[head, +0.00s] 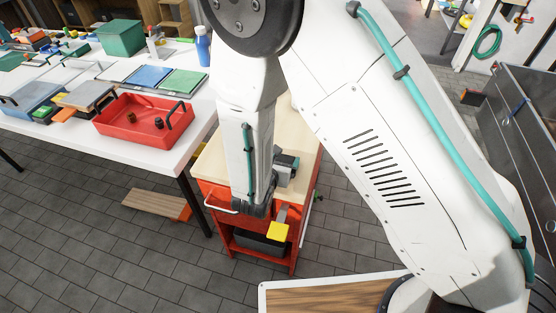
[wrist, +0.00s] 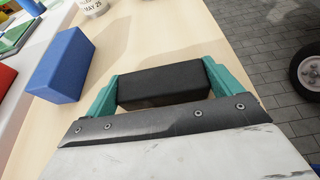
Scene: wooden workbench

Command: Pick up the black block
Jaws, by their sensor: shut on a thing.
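The black block (wrist: 163,85) shows in the wrist view between the two teal fingers of my gripper (wrist: 161,88). The fingers press on its two short ends, so the gripper is shut on it. The block is over the pale wooden bench top (wrist: 160,40); I cannot tell whether it is lifted or still rests there. In the head view my arm hides the block, and the bench top (head: 302,130) shows around the arm.
A blue block (wrist: 62,66) sits on the bench top left of my gripper. In the head view, a white table with a red tray (head: 140,133) stands to the left.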

